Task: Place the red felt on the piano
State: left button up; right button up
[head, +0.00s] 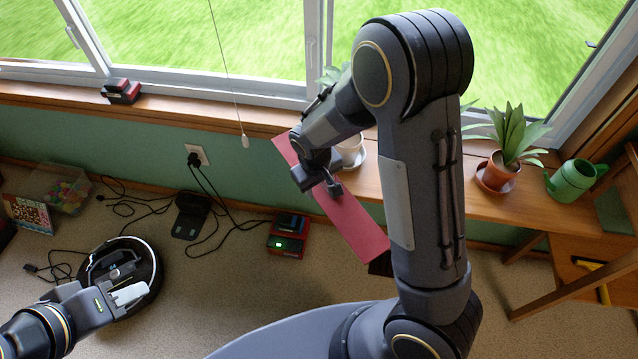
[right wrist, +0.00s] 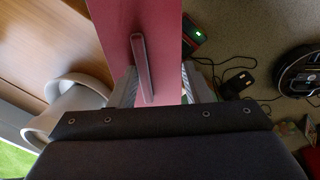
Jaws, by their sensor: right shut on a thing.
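The red felt (head: 352,222) is a long flat red strip. My right gripper (head: 318,180) is shut on it and holds it tilted in the air in front of the window sill. In the right wrist view the felt (right wrist: 165,20) runs up from between the grey fingers (right wrist: 160,88), with a dark raised bar along its middle. My left gripper (head: 128,297) is empty, low at the left over a round robot vacuum; its finger gap is not clear. I cannot make out the piano in either view.
A white pot (head: 350,150) stands on the wooden sill (head: 240,118) close behind the felt. A potted plant (head: 503,165) and green watering can (head: 578,182) are at the right. A red charger (head: 288,236), cables and the robot vacuum (head: 145,262) lie on the carpet.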

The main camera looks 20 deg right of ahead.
jog(key=o, duration=1)
